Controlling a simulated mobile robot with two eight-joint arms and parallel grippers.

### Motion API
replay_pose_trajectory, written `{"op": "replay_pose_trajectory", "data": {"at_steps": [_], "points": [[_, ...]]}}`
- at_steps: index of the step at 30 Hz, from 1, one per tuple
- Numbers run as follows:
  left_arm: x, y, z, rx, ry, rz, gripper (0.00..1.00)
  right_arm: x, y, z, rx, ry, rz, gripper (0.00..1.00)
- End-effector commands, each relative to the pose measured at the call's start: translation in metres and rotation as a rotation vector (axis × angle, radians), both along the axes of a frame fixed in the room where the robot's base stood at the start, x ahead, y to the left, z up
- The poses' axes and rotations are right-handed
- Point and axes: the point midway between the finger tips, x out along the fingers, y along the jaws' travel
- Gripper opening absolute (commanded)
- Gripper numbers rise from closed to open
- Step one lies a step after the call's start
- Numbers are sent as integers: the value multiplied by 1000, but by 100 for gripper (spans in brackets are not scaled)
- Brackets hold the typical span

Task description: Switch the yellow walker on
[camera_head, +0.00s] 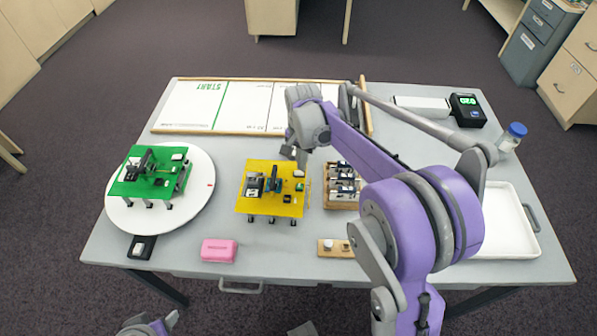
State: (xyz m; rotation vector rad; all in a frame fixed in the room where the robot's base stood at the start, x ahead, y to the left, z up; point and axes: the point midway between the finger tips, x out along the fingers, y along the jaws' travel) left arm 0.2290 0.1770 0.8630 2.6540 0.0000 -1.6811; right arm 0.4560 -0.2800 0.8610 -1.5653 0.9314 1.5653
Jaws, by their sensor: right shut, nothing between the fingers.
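The yellow walker (257,205) stands on the grey table, left of the middle. It is a flat yellow board on short dark legs, with dark parts and small white and green pieces on top. My right gripper (289,152) is over the board's far right edge, pointing down. It is shut and empty. It is small and dark here, and I cannot tell whether it touches the board. The walker's switch is too small to make out surely.
A green walker (130,186) stands on a white round plate (195,208) at left. A wooden crate (342,204) is close right of the yellow walker. A pink block (219,251) lies in front. A white START track (190,105) spans the back. A white tray (505,242) is at right.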

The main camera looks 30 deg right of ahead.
Motion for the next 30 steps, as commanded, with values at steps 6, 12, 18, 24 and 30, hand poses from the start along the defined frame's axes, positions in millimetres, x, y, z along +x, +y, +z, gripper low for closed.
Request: {"op": "replay_pose_trajectory", "data": {"at_steps": [6,12,18,24,30], "points": [[0,0,0,0,0,0,62,0,0,-1,0,0,0,0],[0,0,-2,0,1,0,62,0,0,-4,0,0,0,0],[-1,0,-5,0,1,0,62,0,0,-7,0,0,0,0],[-1,0,-7,0,2,0,62,0,0,-10,0,0,0,0],[-1,0,-9,0,3,0,62,0,0,-13,0,0,0,0]]}}
